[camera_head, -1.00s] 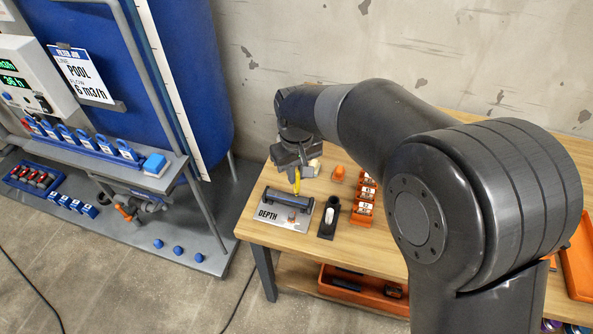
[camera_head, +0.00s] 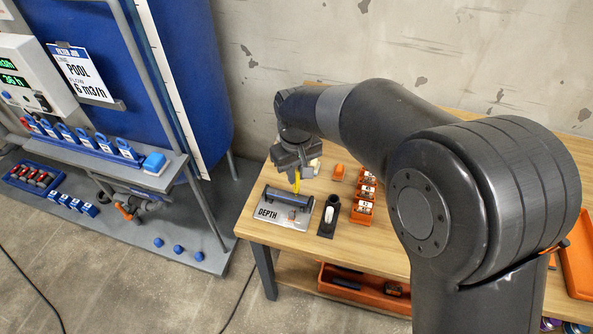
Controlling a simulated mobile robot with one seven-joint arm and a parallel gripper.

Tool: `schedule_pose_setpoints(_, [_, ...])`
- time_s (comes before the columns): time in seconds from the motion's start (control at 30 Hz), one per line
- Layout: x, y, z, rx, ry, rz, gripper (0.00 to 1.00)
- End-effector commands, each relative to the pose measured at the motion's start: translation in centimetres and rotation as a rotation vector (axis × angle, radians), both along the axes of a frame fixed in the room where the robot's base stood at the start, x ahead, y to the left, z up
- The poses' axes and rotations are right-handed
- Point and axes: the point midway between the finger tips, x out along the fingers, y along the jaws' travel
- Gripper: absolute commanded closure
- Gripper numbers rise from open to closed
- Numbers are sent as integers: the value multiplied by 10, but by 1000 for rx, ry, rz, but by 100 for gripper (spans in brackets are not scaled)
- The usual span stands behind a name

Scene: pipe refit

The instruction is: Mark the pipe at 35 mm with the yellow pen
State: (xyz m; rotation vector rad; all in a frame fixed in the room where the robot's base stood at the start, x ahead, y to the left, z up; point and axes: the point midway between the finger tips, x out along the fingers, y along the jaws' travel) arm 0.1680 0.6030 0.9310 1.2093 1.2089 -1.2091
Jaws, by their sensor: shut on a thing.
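My gripper (camera_head: 297,168) is over the left part of the wooden table, shut on the yellow pen (camera_head: 297,182), which points down. The pen's tip is at or just above the dark pipe (camera_head: 285,198); I cannot tell whether it touches. The pipe lies across a grey plate marked DEPTH (camera_head: 270,214). A small red part sits at the plate's right side. Any scale or mark on the pipe is too small to make out.
A black holder with a white piece (camera_head: 329,217) stands right of the plate. An orange tray (camera_head: 365,288) is on the shelf below. A blue tank (camera_head: 190,80) stands left.

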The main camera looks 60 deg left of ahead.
Motion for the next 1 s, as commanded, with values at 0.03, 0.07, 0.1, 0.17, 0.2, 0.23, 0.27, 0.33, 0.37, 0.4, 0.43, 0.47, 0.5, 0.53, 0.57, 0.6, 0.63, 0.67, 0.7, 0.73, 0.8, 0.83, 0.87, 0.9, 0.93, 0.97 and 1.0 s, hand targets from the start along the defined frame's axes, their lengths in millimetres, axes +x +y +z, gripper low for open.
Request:
schedule_pose_setpoints(0.03, [0,0,0,0,0,0,100])
schedule_pose_setpoints(0.07, [0,0,0,0,0,0,100])
schedule_pose_setpoints(0.1, [0,0,0,0,0,0,100])
schedule_pose_setpoints(0.17, [0,0,0,0,0,0,100])
schedule_pose_setpoints(0.2, [0,0,0,0,0,0,100])
schedule_pose_setpoints(0.23, [0,0,0,0,0,0,100])
schedule_pose_setpoints(0.27, [0,0,0,0,0,0,100])
schedule_pose_setpoints(0.33, [0,0,0,0,0,0,100])
schedule_pose_setpoints(0.37, [0,0,0,0,0,0,100])
schedule_pose_setpoints(0.4, [0,0,0,0,0,0,100])
schedule_pose_setpoints(0.43, [0,0,0,0,0,0,100])
schedule_pose_setpoints(0.47, [0,0,-1,0,0,0,100])
schedule_pose_setpoints(0.5, [0,0,-1,0,0,0,100])
schedule_pose_setpoints(0.53, [0,0,-1,0,0,0,100])
schedule_pose_setpoints(0.57, [0,0,-1,0,0,0,100])
schedule_pose_setpoints(0.6, [0,0,-2,0,0,0,100])
schedule_pose_setpoints(0.63, [0,0,-2,0,0,0,100])
schedule_pose_setpoints(0.67, [0,0,-2,0,0,0,100])
schedule_pose_setpoints(0.7, [0,0,-3,0,0,0,100])
schedule_pose_setpoints(0.73, [0,0,-3,0,0,0,100])
schedule_pose_setpoints(0.8, [0,0,-3,0,0,0,100])
schedule_pose_setpoints(0.83, [0,0,-4,0,0,0,100])
schedule_pose_setpoints(0.87, [0,0,-4,0,1,0,100])
schedule_pose_setpoints(0.9, [0,0,-4,0,1,0,100])
schedule_pose_setpoints(0.93, [0,0,-4,0,1,0,100])
schedule_pose_setpoints(0.97, [0,0,-5,0,1,0,100])
schedule_pose_setpoints(1.0, [0,0,-5,-1,1,0,100])
